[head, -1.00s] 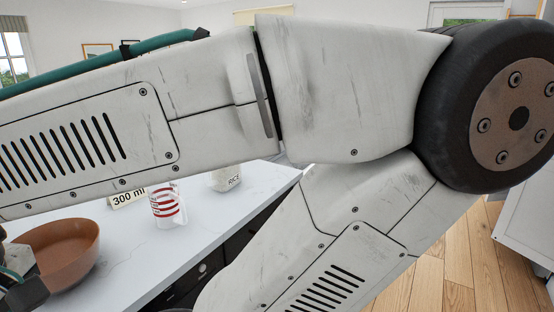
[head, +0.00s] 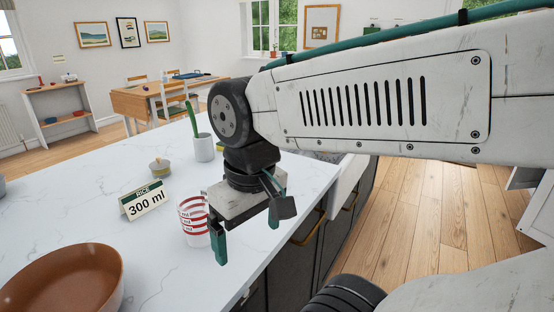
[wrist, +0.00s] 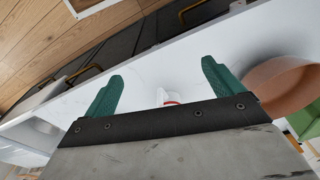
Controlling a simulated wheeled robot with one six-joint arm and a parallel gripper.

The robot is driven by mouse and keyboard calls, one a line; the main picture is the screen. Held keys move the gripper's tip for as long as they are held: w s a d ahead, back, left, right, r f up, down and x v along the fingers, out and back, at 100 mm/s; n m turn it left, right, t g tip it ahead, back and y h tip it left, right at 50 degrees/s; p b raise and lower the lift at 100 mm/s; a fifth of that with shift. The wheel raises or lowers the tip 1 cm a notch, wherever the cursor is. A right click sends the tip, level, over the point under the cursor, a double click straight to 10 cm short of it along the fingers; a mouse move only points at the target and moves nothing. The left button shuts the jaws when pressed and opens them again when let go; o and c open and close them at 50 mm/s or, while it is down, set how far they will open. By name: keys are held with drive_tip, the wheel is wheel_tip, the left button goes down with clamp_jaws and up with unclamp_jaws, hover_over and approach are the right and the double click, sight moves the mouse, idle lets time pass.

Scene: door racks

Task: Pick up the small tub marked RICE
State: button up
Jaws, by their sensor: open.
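The small tub marked RICE does not show in either current view; in the head view my gripper and wrist cover the counter to the right of the measuring cup. My gripper (head: 245,240) is open and empty, pointing down over the counter's right edge. A clear measuring cup with red stripes (head: 191,222) stands just left of the gripper, partly behind its left finger. A sign reading RICE 300 ml (head: 145,202) stands left of the cup. In the wrist view my gripper (wrist: 162,72) has both fingers spread, with part of the cup (wrist: 164,96) low between them.
A brown bowl (head: 62,282) sits at the near left of the white counter (head: 75,200); it also shows in the wrist view (wrist: 280,85). A small tin (head: 160,168) and a grey mug (head: 203,148) with a green thing stand farther back. Dark cabinets with brass handles drop below the edge.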

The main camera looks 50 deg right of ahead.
drive_tip(key=w+d+r+m+t+y, duration=0.2)
drive_tip(key=w+d+m+t, duration=0.55)
drive_tip(key=d+m, duration=0.8)
drive_tip(key=w+d+r+m+t+y, duration=0.15)
drive_tip(key=w+d+m+t, duration=0.35)
drive_tip(key=w+d+m, duration=0.85)
drive_tip(key=w+m, duration=0.1)
drive_tip(key=w+f+m, duration=0.1)
drive_tip(key=w+a+f+m, duration=0.1)
drive_tip(key=w, duration=0.1)
drive_tip(key=shift+a, duration=0.1)
drive_tip(key=shift+g, duration=0.25)
drive_tip(key=shift+c, duration=0.3)
